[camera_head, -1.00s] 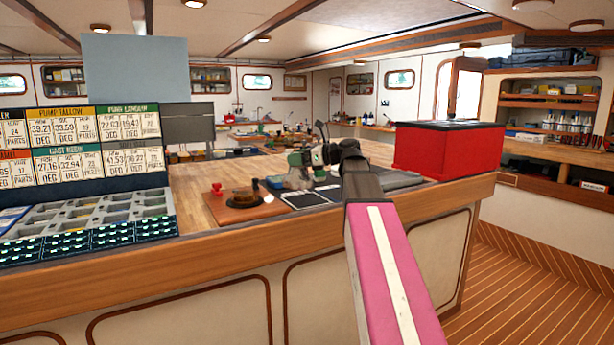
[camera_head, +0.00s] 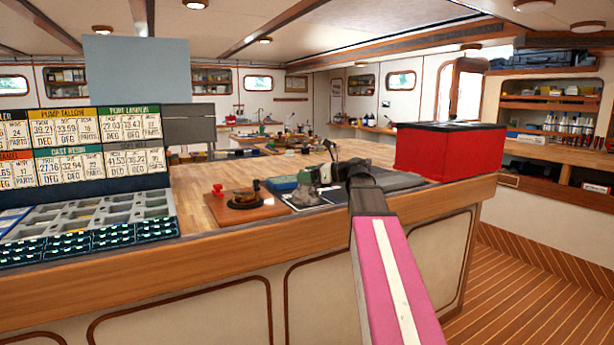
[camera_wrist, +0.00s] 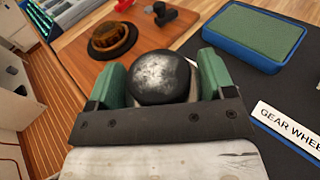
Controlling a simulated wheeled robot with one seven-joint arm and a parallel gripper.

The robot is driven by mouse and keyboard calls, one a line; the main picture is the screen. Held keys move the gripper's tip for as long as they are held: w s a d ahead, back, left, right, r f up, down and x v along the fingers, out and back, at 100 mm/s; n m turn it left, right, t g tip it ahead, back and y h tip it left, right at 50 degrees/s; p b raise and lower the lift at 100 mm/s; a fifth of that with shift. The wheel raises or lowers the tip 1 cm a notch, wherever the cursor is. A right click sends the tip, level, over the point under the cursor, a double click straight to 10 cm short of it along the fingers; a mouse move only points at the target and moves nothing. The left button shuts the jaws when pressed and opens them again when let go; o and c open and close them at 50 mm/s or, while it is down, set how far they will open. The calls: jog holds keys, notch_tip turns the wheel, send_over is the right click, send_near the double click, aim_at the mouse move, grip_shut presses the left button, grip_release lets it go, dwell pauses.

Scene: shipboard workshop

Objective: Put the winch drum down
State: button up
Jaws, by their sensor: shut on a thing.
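My gripper (camera_wrist: 163,80) has green fingers and is shut on the winch drum (camera_wrist: 158,76), a round dark metal piece with pale worn patches. In the head view my gripper (camera_head: 308,181) is low over the dark mat (camera_head: 335,193) on the bench, and the drum is hard to make out there. I cannot tell whether the drum touches the mat. A wooden board (camera_head: 262,211) lies to the left, bearing a dark round part with an amber ring (camera_wrist: 112,38).
A green-topped blue pad (camera_wrist: 254,35) lies close right of my gripper in the wrist view. A label reading "GEAR WHEE" (camera_wrist: 290,127) is on the mat. A red box (camera_head: 447,152) stands at right; parts bins (camera_head: 90,220) stand at left. A red-handled item (camera_head: 217,189) sits on the board.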

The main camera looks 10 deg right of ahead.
jog(key=o, duration=1.4)
jog(key=shift+f, duration=0.15)
jog(key=shift+d+r, duration=0.15)
jog(key=shift+r, duration=0.05)
jog(key=v, duration=1.1)
jog(key=shift+s+d, duration=0.2)
jog(key=shift+d, duration=0.1)
